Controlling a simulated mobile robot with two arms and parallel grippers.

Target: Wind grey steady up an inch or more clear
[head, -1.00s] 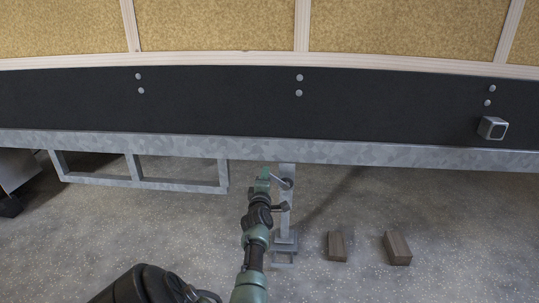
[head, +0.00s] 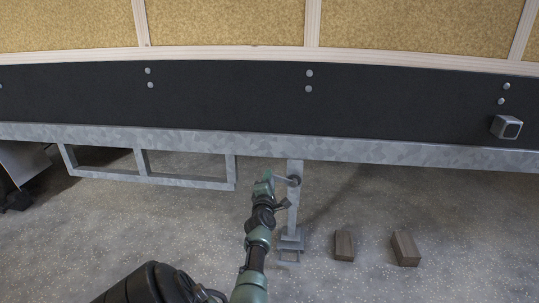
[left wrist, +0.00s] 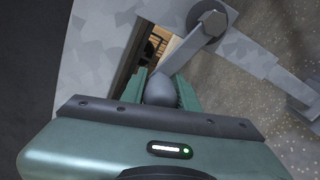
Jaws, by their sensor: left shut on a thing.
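The grey steady (head: 292,212) hangs upright below the trailer's galvanised rail, with a square foot (head: 290,243) low over the floor. Whether it touches the floor I cannot tell. A short crank arm runs left from its pivot near the top; in the left wrist view the crank arm (left wrist: 188,52) joins a bolted hub (left wrist: 212,22). My left gripper (head: 266,181) is at the crank's outer end. In the left wrist view its green fingers (left wrist: 160,86) are shut around the dark grey knob (left wrist: 160,91). The right gripper is not in view.
The galvanised rail (head: 400,152) and dark trailer side (head: 420,105) run across above. A metal step frame (head: 190,181) hangs at the left. Two brown blocks, one (head: 344,245) nearer the steady and another (head: 405,248), lie on the floor at right. Floor around them is clear.

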